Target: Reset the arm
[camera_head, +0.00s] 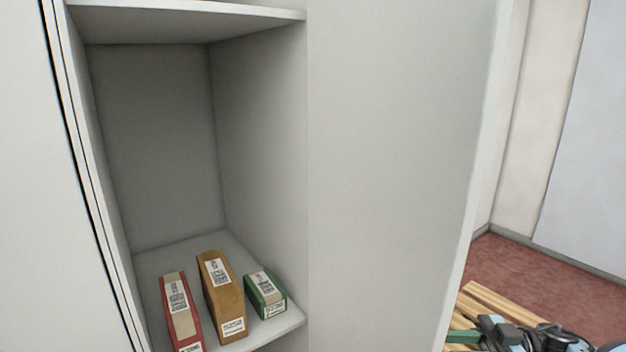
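Three parcels stand side by side on a white shelf (262,343) in an open cabinet at lower left. They are a red parcel (175,300), a taller brown parcel (222,300) and a small green parcel (265,292), all with white labels. My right gripper (497,332) shows in part at the bottom right edge, dark with light blue parts, well to the right of the cabinet. A green piece (464,337) is beside its tip; I cannot tell whether the fingers hold it. My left gripper is out of view.
The cabinet's side panel (390,150) stands between the shelf and my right arm. An upper shelf (190,20) overhangs the parcels, with empty space between. Wooden slats (490,299) lie under my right gripper, above a reddish floor (545,278).

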